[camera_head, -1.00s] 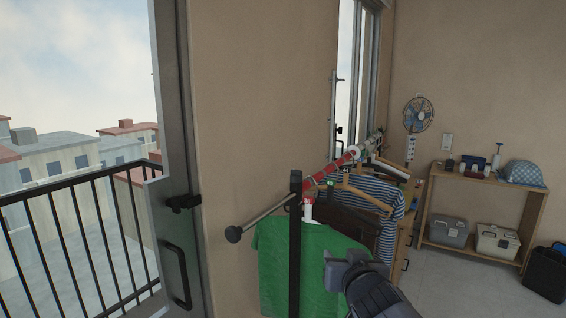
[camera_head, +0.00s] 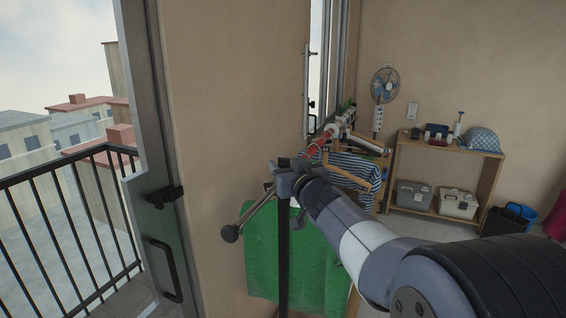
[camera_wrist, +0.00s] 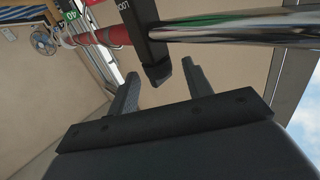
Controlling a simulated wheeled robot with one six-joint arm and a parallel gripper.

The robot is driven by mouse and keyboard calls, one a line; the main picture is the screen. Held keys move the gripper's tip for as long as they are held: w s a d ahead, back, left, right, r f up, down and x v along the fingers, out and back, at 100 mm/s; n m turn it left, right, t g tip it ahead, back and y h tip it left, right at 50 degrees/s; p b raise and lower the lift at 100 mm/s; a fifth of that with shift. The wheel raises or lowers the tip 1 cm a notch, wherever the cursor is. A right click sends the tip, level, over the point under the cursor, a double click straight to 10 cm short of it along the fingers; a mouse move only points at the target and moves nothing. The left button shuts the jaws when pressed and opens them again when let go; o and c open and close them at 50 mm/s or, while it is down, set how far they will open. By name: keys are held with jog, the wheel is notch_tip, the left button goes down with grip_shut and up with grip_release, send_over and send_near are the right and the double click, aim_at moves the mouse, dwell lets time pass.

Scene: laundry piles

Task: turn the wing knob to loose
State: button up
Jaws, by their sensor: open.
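A black post (camera_head: 284,262) carries the clothes rail. In the wrist view the post (camera_wrist: 140,20) crosses the chrome rail (camera_wrist: 235,28) and bears a white label reading "LOO", the rest cut off. A dark blocky piece (camera_wrist: 157,73) sits at the post's end; I cannot tell whether it is the wing knob or the post's tip. My gripper (camera_head: 284,166) is at the post's top in the head view, hiding it. In the wrist view my gripper (camera_wrist: 160,67) is open, one finger each side of the dark piece, with gaps visible; contact is unclear.
A green shirt (camera_head: 262,250) hangs by the post, with a striped shirt (camera_head: 350,165) behind. The rail's round end cap (camera_head: 230,233) sticks out left. A wall and a door handle (camera_head: 168,270) are close at left. A wooden shelf (camera_head: 400,160) stands at the back right.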

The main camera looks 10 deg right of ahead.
jog(key=shift+w+a, duration=0.2)
jog(key=shift+w, duration=1)
jog(key=c, duration=0.9)
